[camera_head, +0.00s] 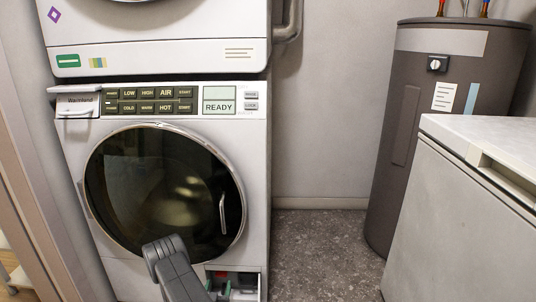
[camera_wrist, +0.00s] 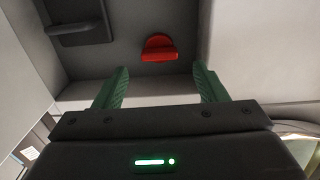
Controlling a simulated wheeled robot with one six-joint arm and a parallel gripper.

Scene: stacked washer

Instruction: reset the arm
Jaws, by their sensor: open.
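My gripper (camera_wrist: 162,68) is open in the wrist view, with its two green fingers apart and nothing between them. A red knob (camera_wrist: 158,48) lies beyond the fingertips in a dark recess, apart from them. In the head view, my dark arm reaches down in front of the lower washer (camera_head: 256,190), toward an open compartment (camera_head: 247,279) at its bottom right. A bit of red and green shows there, partly hidden by the arm. The washer's round glass door (camera_head: 150,190) looks closed, and its display (camera_head: 219,106) reads READY.
A drawer (camera_head: 76,104) juts out at the washer's upper left. A second machine (camera_head: 170,52) is stacked above. A dark cylindrical tank (camera_head: 400,120) and a white chest-like unit (camera_head: 450,220) stand to the right. Bare floor (camera_head: 320,250) lies between.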

